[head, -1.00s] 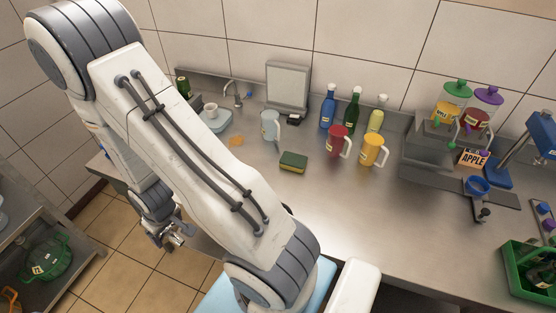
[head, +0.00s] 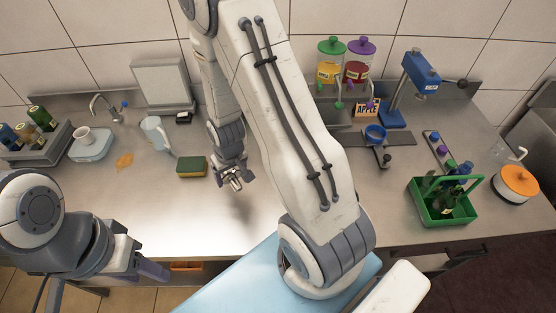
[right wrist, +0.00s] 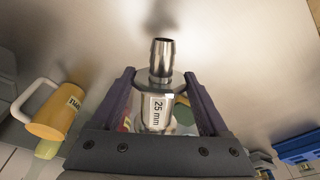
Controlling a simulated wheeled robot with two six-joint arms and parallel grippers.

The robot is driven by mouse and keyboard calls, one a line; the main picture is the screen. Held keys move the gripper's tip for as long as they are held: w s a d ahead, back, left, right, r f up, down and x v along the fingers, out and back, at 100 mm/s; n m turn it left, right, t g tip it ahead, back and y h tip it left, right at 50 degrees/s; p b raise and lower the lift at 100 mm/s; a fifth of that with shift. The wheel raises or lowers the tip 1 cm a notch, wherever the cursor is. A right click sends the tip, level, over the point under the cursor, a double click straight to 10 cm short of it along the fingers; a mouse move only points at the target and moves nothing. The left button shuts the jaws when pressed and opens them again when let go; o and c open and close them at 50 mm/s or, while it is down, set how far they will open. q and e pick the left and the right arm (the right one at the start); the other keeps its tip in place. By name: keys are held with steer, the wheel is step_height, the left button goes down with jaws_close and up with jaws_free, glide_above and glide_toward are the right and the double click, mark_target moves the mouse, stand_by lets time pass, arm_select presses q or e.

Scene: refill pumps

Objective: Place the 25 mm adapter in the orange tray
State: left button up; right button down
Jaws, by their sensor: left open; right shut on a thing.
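My right gripper (head: 234,180) is shut on the 25 mm adapter, a shiny metal fitting (head: 236,185), above the steel counter just right of the sponge. In the right wrist view the adapter (right wrist: 162,85) sits between the purple fingers, its barbed end pointing away and its "25 mm" label facing the camera. My left gripper (head: 150,271) is open and empty near the counter's front edge at lower left. An orange thing (head: 187,266) shows below that edge, mostly hidden; I cannot tell whether it is the orange tray.
A green-yellow sponge (head: 191,167), pale jug (head: 156,134) and orange spill (head: 124,162) lie left. A green crate of bottles (head: 447,211) and an orange-lidded pot (head: 518,183) stand right. A yellow mug (right wrist: 55,112) shows in the wrist view. The front-left counter is clear.

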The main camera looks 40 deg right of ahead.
steer(key=d+r+m+g+b, duration=0.25)
steer(key=d+m, duration=0.35)
steer(key=d, duration=0.9)
steer(key=f, duration=0.4)
steer(key=shift+s+d+f, duration=0.1)
steer(key=shift+s, duration=0.3)
step_height(320, 180, down, 4)
steer(key=shift+p, duration=0.65)
steer(key=shift+f, duration=0.4)
steer(key=shift+f, duration=0.1)
jaws_free()
